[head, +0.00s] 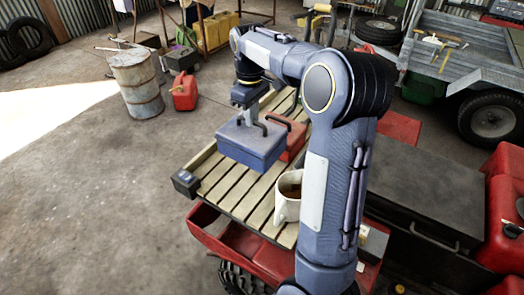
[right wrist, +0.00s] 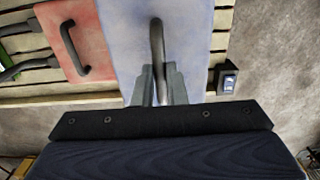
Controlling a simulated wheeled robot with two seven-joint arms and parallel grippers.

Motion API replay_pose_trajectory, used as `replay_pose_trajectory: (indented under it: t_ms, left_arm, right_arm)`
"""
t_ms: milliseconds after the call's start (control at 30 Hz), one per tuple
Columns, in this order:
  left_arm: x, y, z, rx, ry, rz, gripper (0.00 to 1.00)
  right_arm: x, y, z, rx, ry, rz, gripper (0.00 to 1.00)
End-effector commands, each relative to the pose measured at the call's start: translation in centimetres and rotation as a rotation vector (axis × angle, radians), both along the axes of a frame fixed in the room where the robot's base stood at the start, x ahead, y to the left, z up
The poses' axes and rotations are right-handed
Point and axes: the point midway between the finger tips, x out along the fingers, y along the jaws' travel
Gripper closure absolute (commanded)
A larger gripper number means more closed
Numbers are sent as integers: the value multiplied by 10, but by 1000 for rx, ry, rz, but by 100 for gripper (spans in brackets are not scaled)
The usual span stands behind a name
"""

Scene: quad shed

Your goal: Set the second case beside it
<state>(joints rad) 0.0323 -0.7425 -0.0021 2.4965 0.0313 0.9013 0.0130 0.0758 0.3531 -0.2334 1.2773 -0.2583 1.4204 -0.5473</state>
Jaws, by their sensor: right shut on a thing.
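A blue case (head: 250,142) hangs from my right gripper (head: 254,118), which is shut on its dark handle. In the right wrist view, the fingers of the gripper (right wrist: 158,82) close around the handle over the blue lid (right wrist: 190,50). The red case (head: 292,140) lies on the slatted wooden rack (head: 222,188), just beside the blue one; its black handle (right wrist: 80,50) shows in the right wrist view. The blue case is over the slats; I cannot tell whether it touches them. My left gripper is not in view.
A white mug (head: 287,205) with dark contents stands near the rack's front edge. A small dark box (head: 185,183) sits at the rack's left corner. A rusty drum (head: 137,82) and a red jerrycan (head: 185,92) stand on the floor. Bare slats lie between the blue case and the mug.

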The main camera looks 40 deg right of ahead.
Motion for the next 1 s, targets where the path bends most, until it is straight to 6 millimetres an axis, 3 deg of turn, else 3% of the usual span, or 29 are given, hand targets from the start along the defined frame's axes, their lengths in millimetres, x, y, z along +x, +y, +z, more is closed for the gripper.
replay_pose_trajectory:
  t_ms: [200,633,1000]
  left_arm:
    - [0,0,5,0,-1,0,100]
    - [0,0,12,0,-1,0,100]
    - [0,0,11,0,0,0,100]
  right_arm:
    - [-1,0,-38,1,4,-1,100]
    - [-1,0,-86,1,2,-1,100]
    - [0,0,-93,0,-1,-1,100]
